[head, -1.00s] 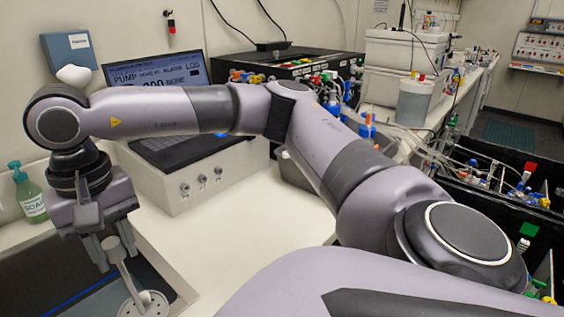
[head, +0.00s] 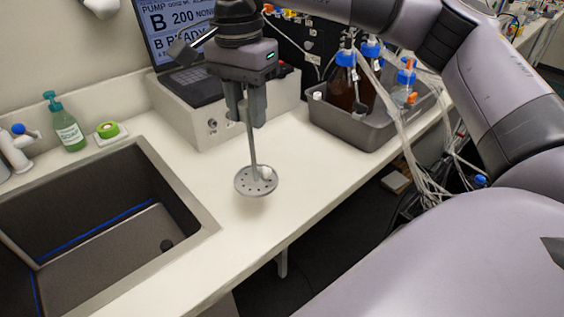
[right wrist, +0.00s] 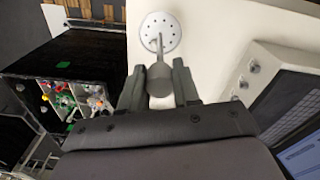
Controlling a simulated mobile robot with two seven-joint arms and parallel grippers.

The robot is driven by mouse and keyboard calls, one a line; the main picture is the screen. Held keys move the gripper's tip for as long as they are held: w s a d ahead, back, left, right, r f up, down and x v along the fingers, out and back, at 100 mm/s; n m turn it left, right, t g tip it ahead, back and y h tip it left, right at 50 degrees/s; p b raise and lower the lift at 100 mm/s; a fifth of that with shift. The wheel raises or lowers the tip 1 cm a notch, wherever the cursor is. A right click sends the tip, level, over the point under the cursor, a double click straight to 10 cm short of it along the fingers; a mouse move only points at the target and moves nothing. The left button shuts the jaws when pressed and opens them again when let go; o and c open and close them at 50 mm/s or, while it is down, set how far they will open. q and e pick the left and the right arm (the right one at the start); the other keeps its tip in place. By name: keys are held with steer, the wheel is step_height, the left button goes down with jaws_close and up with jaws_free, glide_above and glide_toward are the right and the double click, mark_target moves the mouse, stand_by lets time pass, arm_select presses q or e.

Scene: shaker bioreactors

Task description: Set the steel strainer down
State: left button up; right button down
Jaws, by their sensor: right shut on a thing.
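My right gripper (head: 246,115) points down and is shut on the top of the strainer's handle. In the right wrist view the strainer's disc (right wrist: 161,33) shows beyond the fingers of the right gripper (right wrist: 158,85). My left gripper is not in view.
A sink (head: 90,230) opens at the left. A grey tray (head: 375,125) of bottles is at right. The counter's front is clear.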

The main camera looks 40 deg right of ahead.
steer(key=w+d+r+m, duration=0.1)
steer(key=d+r+m, duration=0.2)
steer(key=r+m, duration=0.55)
steer(key=w+d+r+m, duration=0.2)
steer(key=d+r+m, duration=0.15)
steer(key=m, duration=0.95)
step_height(320, 180, down, 19)
steer(key=b, duration=0.2)
steer(key=shift+a, duration=0.35)
steer(key=shift+s+f, duration=0.1)
steer(key=shift+f, duration=0.1)
steer(key=c, duration=0.8)
jaws_free()
